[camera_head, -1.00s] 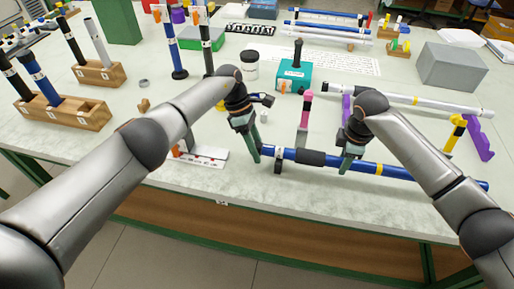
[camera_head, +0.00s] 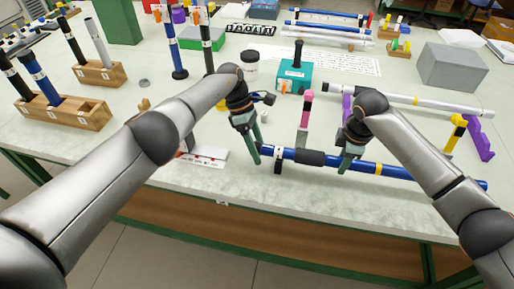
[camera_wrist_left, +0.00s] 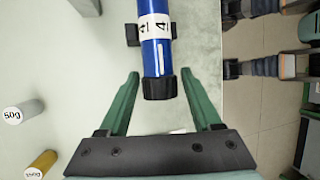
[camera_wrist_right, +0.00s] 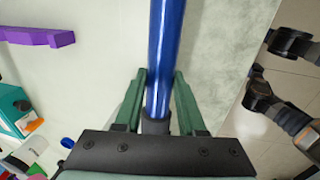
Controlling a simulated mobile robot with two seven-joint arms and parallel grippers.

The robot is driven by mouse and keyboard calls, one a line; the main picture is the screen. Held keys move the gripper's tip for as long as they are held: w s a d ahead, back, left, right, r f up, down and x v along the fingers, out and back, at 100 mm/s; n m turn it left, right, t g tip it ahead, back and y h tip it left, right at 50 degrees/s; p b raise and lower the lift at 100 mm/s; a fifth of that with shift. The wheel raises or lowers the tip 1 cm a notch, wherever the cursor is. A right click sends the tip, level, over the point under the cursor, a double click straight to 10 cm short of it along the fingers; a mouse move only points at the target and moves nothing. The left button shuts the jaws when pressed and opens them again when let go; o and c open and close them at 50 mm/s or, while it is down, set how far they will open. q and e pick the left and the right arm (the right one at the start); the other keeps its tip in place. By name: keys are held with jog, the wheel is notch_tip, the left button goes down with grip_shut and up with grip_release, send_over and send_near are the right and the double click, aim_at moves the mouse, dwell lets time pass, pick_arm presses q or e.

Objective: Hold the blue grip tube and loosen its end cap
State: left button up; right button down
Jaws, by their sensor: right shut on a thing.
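The blue grip tube (camera_head: 390,171) lies level across the front right of the table, with a black sleeve (camera_head: 310,158) and a yellow band. My right gripper (camera_head: 346,165) is shut on the tube just right of the sleeve; the tube also runs between its fingers in the right wrist view (camera_wrist_right: 166,45). The black end cap (camera_wrist_left: 159,87) is at the tube's left end, beside a white label marked 4. My left gripper (camera_wrist_left: 162,78) is open, with one finger on each side of the cap and gaps between. The cap is mostly hidden by that gripper in the head view.
A pink-topped post (camera_head: 305,110) and a yellow-topped post (camera_head: 454,132) stand near the tube. Behind are a teal box (camera_head: 292,77), a white tube (camera_head: 430,102) on purple supports and a grey box (camera_head: 452,67). Wooden racks (camera_head: 62,112) hold rods at left. The table's front edge is close.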

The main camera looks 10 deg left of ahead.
pick_arm(q)
jog(key=shift+o, duration=0.7)
jog(key=shift+a, duration=0.1)
jog(key=v, duration=0.7)
jog(key=shift+r, duration=0.25)
